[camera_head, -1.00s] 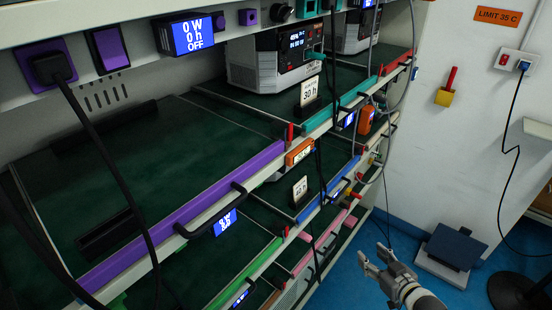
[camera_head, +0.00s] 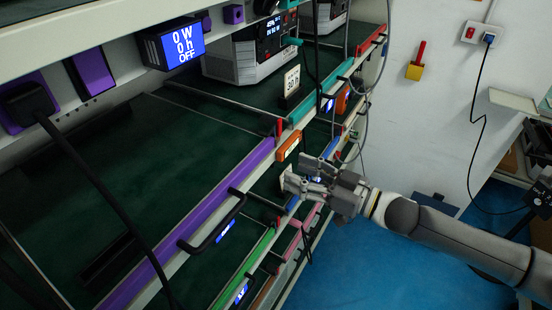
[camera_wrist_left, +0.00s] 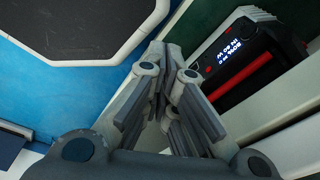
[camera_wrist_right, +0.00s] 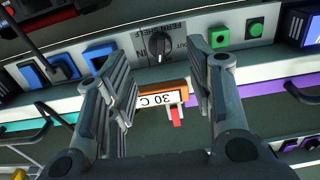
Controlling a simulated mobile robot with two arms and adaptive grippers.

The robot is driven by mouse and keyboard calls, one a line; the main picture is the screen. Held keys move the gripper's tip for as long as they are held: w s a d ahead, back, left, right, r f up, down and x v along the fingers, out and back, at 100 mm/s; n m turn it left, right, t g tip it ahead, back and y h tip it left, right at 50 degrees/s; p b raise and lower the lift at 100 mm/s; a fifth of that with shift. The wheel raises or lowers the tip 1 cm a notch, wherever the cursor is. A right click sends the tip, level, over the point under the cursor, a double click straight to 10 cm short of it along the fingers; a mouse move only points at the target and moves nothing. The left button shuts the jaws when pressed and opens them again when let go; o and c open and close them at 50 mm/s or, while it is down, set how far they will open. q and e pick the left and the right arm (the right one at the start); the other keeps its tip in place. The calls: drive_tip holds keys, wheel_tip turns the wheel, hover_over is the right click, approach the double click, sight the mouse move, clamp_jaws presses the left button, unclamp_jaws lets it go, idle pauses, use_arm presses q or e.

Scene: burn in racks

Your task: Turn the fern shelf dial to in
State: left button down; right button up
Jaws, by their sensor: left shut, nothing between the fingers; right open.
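The fern shelf dial (camera_wrist_right: 158,46) is a black round knob on a grey panel in the right wrist view. Its label, "FERN SHELF", appears upside down, with "IN" beside the knob and another partly readable word to the right. I cannot tell for sure where the pointer sits. My right gripper (camera_wrist_right: 163,64) is open and empty, its fingers on either side of the dial in that view but apart from it. In the head view the right gripper (camera_head: 295,175) is in front of the rack's shelf edges; I cannot make out the dial there. My left gripper (camera_wrist_left: 166,75) is shut and empty.
An orange "30 C" tag (camera_wrist_right: 162,98) with a red tab hangs below the dial. Blue buttons (camera_wrist_right: 98,54) and green buttons (camera_wrist_right: 220,38) flank it. A purple rail (camera_head: 190,225) with a black handle edges the near shelf. Blue floor (camera_head: 370,265) lies open to the right.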

drive_tip(key=p+x, duration=0.2)
drive_tip(key=x, duration=0.4)
drive_tip(key=shift+w+a, duration=0.2)
drive_tip(key=shift+a, duration=0.05)
drive_tip(key=c, duration=1)
drive_tip(key=shift+m+p, duration=0.6)
drive_tip(key=shift+m, duration=0.1)
drive_tip(key=shift+c, duration=0.2)
drive_tip(key=o, duration=1)
drive_tip(key=shift+o, duration=0.2)
drive_tip(key=shift+d, duration=0.1)
